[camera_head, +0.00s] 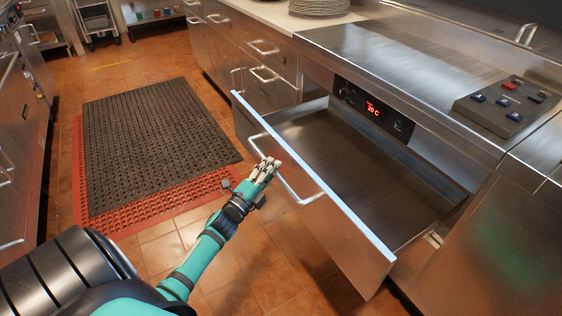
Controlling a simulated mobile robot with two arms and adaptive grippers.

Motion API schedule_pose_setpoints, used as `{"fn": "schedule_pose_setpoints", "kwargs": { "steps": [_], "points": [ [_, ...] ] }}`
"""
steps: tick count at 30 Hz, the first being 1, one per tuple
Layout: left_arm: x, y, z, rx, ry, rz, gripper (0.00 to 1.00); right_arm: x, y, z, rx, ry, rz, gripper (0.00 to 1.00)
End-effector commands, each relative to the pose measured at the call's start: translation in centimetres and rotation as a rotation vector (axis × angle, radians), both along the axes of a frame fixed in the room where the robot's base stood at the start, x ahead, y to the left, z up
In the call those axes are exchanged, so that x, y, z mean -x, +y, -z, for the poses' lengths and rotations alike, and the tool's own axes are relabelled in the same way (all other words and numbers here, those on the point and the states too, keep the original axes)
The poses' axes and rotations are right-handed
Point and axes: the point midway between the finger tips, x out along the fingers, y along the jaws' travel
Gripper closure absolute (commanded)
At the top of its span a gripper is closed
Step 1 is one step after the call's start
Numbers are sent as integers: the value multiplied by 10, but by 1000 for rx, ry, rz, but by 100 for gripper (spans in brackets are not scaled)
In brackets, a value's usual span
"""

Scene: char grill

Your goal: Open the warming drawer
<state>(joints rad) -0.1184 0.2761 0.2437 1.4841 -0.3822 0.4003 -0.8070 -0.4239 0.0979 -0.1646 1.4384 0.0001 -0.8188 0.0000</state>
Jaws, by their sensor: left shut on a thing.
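The warming drawer (345,236) is pulled well out from the steel counter, and its empty, dark metal inside shows. Its front panel has a long bar handle (288,188). My left gripper (270,164) is shut on the handle, near the middle of the bar, with my teal arm reaching in from the lower left. The control panel (372,111) above the drawer shows a red 20 C reading. My right gripper is not in the picture.
Closed drawers (245,55) stand beyond. Black and red floor mats (150,140) lie left of the drawer on open tiled floor.

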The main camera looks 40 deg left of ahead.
Motion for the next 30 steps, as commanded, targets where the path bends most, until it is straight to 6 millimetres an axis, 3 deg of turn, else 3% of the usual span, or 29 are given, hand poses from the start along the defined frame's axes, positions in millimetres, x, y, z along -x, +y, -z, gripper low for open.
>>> {"fn": "schedule_pose_setpoints", "kwargs": {
  "steps": [3,9,23,24,30],
  "points": [
    [18,6,1,3,6,2,100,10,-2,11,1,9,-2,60],
    [36,13,2,2,6,2,100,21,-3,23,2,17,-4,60],
    [41,15,3,3,5,3,100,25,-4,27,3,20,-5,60],
    [41,15,3,3,5,3,85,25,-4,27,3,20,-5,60],
    [41,16,1,1,2,2,60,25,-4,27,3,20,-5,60]
  ]
}}
